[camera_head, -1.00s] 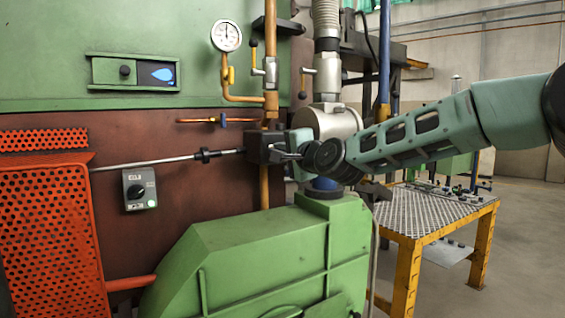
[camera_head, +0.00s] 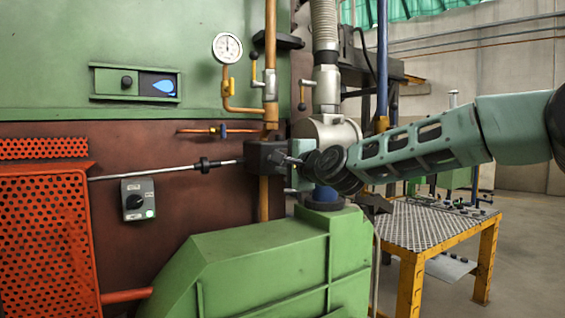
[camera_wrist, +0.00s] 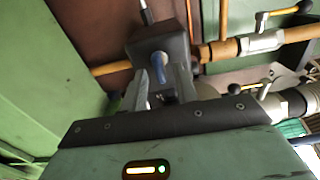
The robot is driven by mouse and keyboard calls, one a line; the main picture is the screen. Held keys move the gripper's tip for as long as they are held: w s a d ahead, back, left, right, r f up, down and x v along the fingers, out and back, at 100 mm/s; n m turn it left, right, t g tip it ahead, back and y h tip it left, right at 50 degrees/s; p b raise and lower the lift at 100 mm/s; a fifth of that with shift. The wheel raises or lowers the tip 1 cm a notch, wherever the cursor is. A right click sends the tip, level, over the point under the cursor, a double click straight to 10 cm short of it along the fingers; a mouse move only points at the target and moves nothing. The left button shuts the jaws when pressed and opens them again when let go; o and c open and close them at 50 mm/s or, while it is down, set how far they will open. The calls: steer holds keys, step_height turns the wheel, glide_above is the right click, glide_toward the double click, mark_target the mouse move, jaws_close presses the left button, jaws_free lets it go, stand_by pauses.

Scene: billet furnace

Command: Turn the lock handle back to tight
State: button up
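The lock handle (camera_wrist: 158,66) is a small blue lever on the face of a dark square lock box (camera_wrist: 160,42) in the wrist view. The lock box also shows in the head view (camera_head: 262,158), at the end of a thin steel rod. My gripper (camera_wrist: 160,82) has its two grey fingers apart, one on each side of the handle. I see a gap between the fingers and cannot tell whether either touches the handle. In the head view my gripper (camera_head: 286,160) is close at the right of the box, and the handle is not clearly visible there.
A green sloped housing (camera_head: 270,252) stands just below my arm. Copper pipes with a yellow-handled valve (camera_wrist: 285,15) run beside the lock box. A pressure gauge (camera_head: 227,48) and grey switch box (camera_head: 138,199) are on the wall side. A yellow-framed table (camera_head: 410,262) stands at right.

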steer(key=shift+s, duration=0.1)
steer(key=b+v, duration=0.2)
steer(key=v, duration=1.5)
steer(key=shift+d+b, duration=0.15)
steer(key=shift+b, duration=0.15)
